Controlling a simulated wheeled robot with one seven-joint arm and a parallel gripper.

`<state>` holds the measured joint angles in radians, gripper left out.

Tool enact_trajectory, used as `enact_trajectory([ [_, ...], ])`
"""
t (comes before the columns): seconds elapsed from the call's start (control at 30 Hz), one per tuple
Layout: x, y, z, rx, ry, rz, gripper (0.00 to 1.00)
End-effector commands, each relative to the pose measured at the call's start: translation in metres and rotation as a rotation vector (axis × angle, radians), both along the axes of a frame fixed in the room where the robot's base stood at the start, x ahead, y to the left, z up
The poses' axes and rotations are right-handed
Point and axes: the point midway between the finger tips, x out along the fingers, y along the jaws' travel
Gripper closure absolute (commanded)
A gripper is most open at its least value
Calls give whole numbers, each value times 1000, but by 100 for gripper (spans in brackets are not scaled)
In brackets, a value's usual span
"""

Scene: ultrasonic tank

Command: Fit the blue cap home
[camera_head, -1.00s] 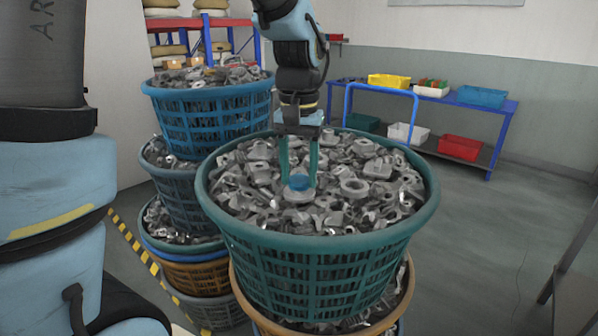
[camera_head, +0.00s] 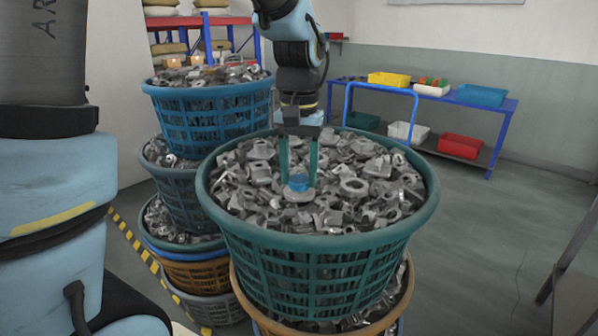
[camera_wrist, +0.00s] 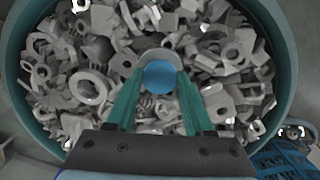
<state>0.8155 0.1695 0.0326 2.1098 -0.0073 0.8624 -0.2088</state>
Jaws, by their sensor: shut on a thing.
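The blue cap (camera_head: 298,182) is a small round piece between the green fingertips of my gripper (camera_head: 299,178), above the heap of metal parts in the green basket (camera_head: 330,243). In the wrist view the cap (camera_wrist: 160,77) shows as a blue disc, with the fingers of my gripper (camera_wrist: 158,92) on either side of it. A grey rounded metal part (camera_wrist: 155,56) shows around the far side of the cap. I cannot tell whether the cap is seated in that part or just over it. My gripper is shut on the cap and points down.
Loose grey metal parts (camera_head: 352,186) fill the green basket around my gripper. A stack of baskets with a blue one (camera_head: 212,112) on top stands close at the left. A blue table (camera_head: 450,97) with coloured bins stands behind. Open floor (camera_head: 500,230) lies at the right.

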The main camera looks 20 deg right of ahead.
Motion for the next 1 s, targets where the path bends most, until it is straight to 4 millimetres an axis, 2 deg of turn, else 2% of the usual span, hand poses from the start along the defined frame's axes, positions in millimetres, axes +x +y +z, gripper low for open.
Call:
enact_trajectory([
  [0.83, 0, 0, -1, 0, 0, 0, 98],
  [0.87, 0, 0, -1, 0, 0, 0, 45],
  [1.0, 0, 0, -1, 0, 0, 0, 29],
])
